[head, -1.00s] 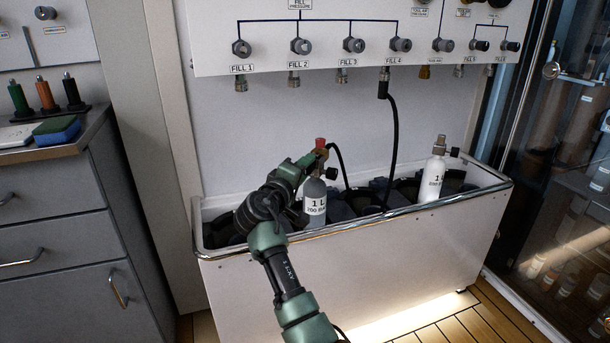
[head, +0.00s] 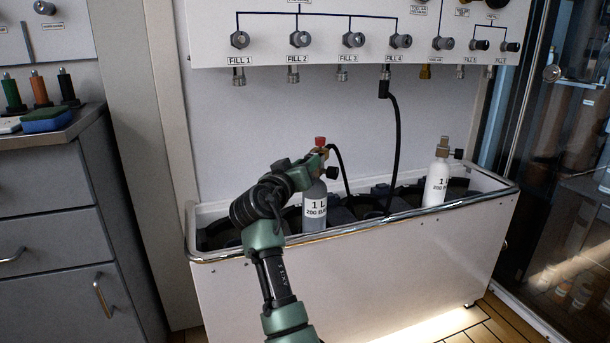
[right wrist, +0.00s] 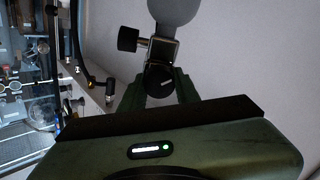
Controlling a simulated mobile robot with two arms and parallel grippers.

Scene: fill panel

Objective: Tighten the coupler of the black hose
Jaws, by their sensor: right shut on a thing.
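The black hose (head: 396,130) hangs from the FILL 4 outlet (head: 385,82) into the trough and loops up to the valve of a grey cylinder (head: 314,213) labelled 1 L. A red part (head: 320,141) tops that valve. My right gripper (head: 318,160) is at the valve. In the right wrist view its green fingers (right wrist: 158,92) are shut on a dark round part with a white mark, seemingly the hose's coupler (right wrist: 158,80). The cylinder (right wrist: 172,12) and a black side knob (right wrist: 128,38) show beyond. The exact finger contact is hard to see. My left gripper is not in view.
The cylinder stands in a white trough (head: 370,270) with a metal rail. A white cylinder (head: 437,185) stands at its right end. The fill panel (head: 270,55) is above. Grey drawers (head: 50,195) stand at left, a glass cabinet (head: 570,150) at right.

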